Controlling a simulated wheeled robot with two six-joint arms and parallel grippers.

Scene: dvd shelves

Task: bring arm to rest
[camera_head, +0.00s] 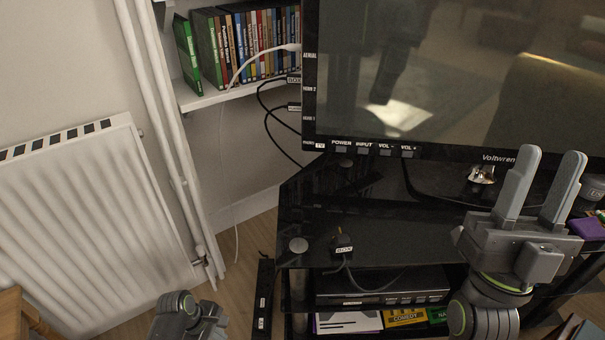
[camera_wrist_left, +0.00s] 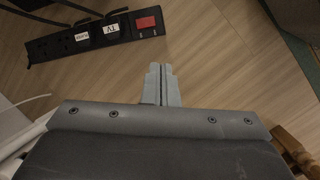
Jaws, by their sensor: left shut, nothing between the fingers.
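My right gripper (camera_head: 549,168) is raised in front of the black TV stand at the right of the head view. Its two grey fingers point up and stand apart, with nothing between them. My left arm (camera_head: 188,316) shows only in part at the bottom left of the head view, low near the radiator; its fingers are not seen there. In the left wrist view my left gripper (camera_wrist_left: 161,84) has its fingers together, empty, above the wooden floor (camera_wrist_left: 215,75).
A TV (camera_head: 450,75) stands on a black glass stand (camera_head: 365,235). A white radiator (camera_head: 85,225) and pipes are at left. A shelf (camera_head: 235,92) holds several DVDs. A black power strip (camera_wrist_left: 95,35) lies on the floor. A loose plug (camera_head: 342,243) rests on the stand.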

